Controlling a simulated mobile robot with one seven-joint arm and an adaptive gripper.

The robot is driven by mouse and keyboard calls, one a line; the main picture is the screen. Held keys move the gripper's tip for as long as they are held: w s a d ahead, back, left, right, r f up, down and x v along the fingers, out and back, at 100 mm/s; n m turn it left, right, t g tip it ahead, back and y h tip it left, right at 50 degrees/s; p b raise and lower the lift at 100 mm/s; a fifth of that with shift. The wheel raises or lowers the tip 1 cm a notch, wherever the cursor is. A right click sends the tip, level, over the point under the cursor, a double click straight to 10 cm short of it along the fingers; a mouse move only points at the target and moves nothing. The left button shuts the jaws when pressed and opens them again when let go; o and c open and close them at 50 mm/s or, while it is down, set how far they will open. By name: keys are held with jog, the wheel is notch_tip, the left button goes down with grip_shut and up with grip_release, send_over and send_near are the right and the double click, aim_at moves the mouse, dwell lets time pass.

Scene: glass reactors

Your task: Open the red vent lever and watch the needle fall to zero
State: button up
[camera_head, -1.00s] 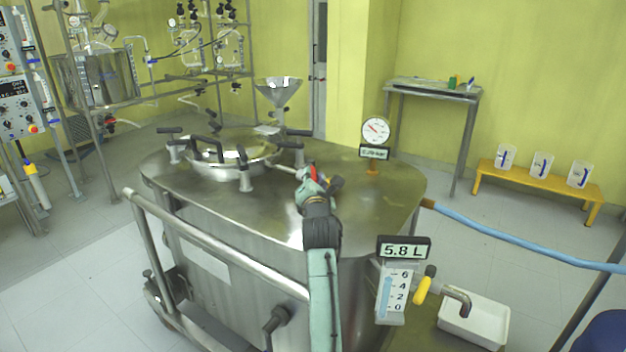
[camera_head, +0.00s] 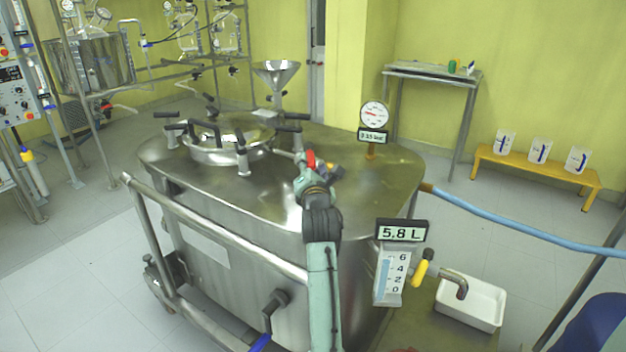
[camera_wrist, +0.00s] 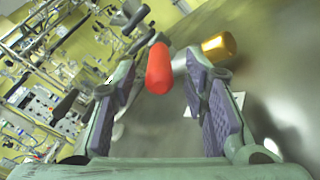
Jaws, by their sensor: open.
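The red vent lever (camera_wrist: 158,68) shows in the wrist view between the open fingers of my gripper (camera_wrist: 160,95), near the fingertips. In the head view the lever (camera_head: 311,160) is a small red spot on top of the steel vessel (camera_head: 345,170), just past my gripper (camera_head: 320,174). I cannot tell whether the pads touch it. The round pressure gauge (camera_head: 374,114) stands at the vessel's right rear with a red needle, and its small display (camera_head: 372,136) is hard to read, perhaps 0.55 bar.
A brass fitting (camera_wrist: 219,46) lies just right of the lever in the wrist view. A manway lid with black-handled clamps (camera_head: 243,160) and a steel funnel (camera_head: 277,75) are left of my gripper. The level display (camera_head: 401,231) reads 5.8 L.

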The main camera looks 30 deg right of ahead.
jog(key=v, duration=0.9)
jog(key=shift+a, duration=0.1)
